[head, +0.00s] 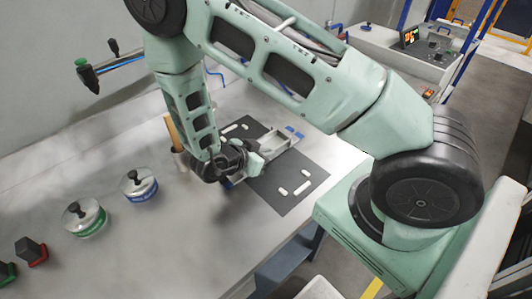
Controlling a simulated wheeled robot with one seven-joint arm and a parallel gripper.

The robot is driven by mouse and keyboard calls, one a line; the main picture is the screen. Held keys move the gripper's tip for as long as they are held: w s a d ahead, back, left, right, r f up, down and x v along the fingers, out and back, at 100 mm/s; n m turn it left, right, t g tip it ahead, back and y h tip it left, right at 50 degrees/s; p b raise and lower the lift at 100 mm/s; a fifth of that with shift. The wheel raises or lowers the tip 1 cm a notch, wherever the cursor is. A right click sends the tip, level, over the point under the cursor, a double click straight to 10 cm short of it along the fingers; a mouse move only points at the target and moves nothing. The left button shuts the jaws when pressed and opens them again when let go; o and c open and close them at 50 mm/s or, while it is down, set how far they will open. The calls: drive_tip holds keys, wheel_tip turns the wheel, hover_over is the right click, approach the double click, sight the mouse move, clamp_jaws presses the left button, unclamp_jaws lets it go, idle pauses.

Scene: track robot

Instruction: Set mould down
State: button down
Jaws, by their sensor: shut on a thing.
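The mould (281,146) is a light grey block with blue parts at its far right end and some blue at its near left end. It is at or just above the dark mat (281,203), which has white marks; I cannot tell whether it touches. My gripper (254,162) is at the mould's near left part, shut on it. The wrist and arm hide part of the mould and the mat's left side.
Two round lidded containers, one with a green label (85,218) and one with a blue label (139,188), stand on the grey table (150,255) to the left. A cup with a wooden handle (172,132) stands close behind my wrist.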

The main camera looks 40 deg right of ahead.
drive_tip(key=shift+f, duration=0.2)
drive_tip(key=c, duration=1.6)
unclamp_jaws()
